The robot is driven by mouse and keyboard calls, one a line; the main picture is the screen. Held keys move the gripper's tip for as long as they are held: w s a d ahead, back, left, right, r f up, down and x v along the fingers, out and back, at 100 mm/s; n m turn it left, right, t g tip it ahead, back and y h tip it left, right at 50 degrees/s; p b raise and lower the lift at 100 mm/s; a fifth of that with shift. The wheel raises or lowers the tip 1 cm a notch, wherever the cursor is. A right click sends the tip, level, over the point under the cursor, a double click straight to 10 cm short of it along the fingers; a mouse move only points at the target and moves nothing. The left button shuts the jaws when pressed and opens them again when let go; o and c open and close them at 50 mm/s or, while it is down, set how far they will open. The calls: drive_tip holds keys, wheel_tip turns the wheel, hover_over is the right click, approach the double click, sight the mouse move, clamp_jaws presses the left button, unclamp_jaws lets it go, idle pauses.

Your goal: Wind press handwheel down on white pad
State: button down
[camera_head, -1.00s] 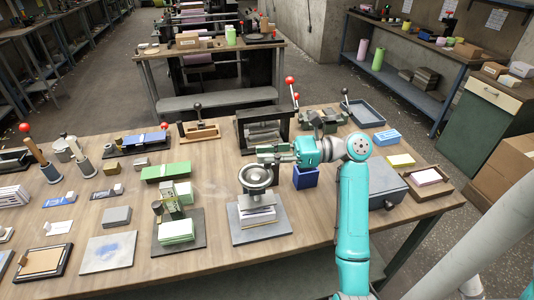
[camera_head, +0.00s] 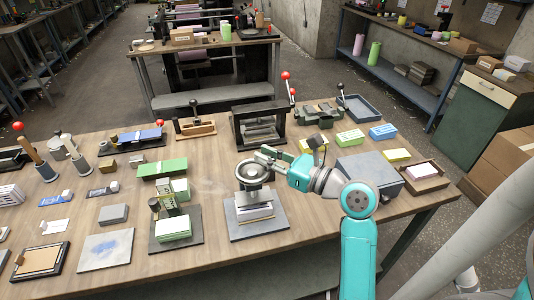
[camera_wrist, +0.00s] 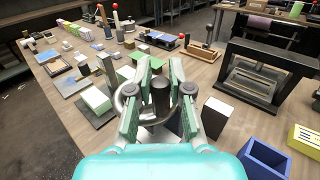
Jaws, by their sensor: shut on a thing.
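The press has a grey handwheel (camera_head: 241,183) on a post above a grey plate and base board (camera_head: 272,229). The white pad (camera_head: 256,214) lies on the base under the plate; whether they touch, I cannot tell. My gripper (camera_head: 264,160) is at the wheel's far right rim. In the wrist view, the fingers (camera_wrist: 160,92) are shut around a dark upright knob on the handwheel (camera_wrist: 121,99). The pad is mostly hidden there by my gripper and the wheel.
A black frame press (camera_head: 260,128) is behind. A blue open box (camera_wrist: 264,160) and a grey case (camera_head: 366,172) are to the right. Bare tabletop lies in front.

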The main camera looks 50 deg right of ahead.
drive_tip(key=shift+s+a+m+h, duration=0.1)
drive_tip(key=shift+a+m+h, duration=0.1)
drive_tip(key=shift+m+h, duration=0.45)
drive_tip(key=shift+h, duration=0.25)
drive_tip(key=c, duration=1)
unclamp_jaws()
drive_tip(key=shift+c, duration=0.2)
drive_tip(key=shift+d+n, duration=0.1)
drive_tip(key=shift+n, duration=0.15)
